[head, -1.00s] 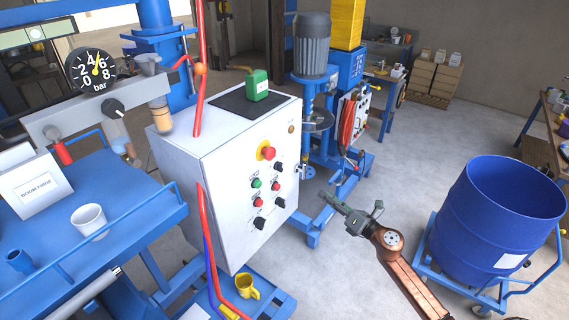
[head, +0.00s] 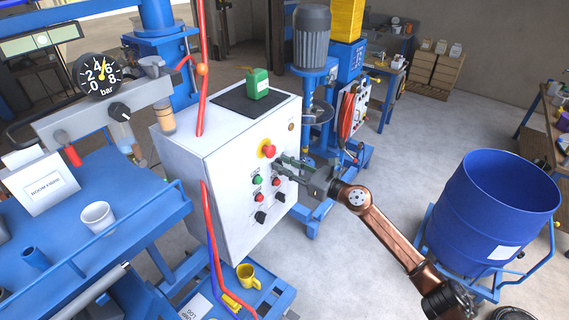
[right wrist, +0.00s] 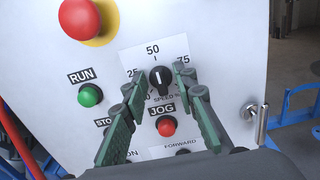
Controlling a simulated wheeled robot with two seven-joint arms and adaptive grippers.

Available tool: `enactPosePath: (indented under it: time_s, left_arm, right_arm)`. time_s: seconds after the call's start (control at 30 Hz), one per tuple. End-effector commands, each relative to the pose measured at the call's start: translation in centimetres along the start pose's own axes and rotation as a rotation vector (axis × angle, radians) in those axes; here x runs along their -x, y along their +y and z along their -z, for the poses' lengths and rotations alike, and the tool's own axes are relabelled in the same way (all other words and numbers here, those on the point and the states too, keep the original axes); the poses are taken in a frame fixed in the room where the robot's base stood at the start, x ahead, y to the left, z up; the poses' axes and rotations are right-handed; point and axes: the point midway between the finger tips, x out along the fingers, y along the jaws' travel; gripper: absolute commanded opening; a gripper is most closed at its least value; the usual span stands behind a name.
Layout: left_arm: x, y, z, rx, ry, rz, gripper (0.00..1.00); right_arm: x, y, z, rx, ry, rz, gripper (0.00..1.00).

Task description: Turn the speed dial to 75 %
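The speed dial (right wrist: 160,78) is a black knob with a white pointer line on the control panel. In the right wrist view the line points up, about toward the printed 50. In the head view my right gripper (head: 279,165) is at the panel and covers the dial. My left gripper is not in view.
The red emergency button (right wrist: 79,18) is up and left of the dial. The green RUN button (right wrist: 90,95) and red JOG button (right wrist: 166,126) sit close by. A metal handle (right wrist: 262,125) stands out at the panel's right edge. A blue drum (head: 492,212) stands at the right.

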Motion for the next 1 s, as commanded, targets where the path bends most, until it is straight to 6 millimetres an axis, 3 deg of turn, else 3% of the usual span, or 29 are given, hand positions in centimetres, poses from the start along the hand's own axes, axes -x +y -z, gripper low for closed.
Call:
enactPosePath:
  time_s: [0.27, 0.63, 1.0]
  left_arm:
    - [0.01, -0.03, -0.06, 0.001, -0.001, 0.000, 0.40]
    - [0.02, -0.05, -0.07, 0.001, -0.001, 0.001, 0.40]
    - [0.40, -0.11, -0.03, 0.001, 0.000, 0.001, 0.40]
  right_arm:
    - [-0.12, -0.03, 0.06, -0.001, 0.000, 0.001, 0.25]
    - [-0.10, -0.04, 0.04, -0.001, 0.000, 0.001, 0.00]
    - [-0.08, -0.09, -0.06, -0.052, -0.001, 0.001, 0.00]
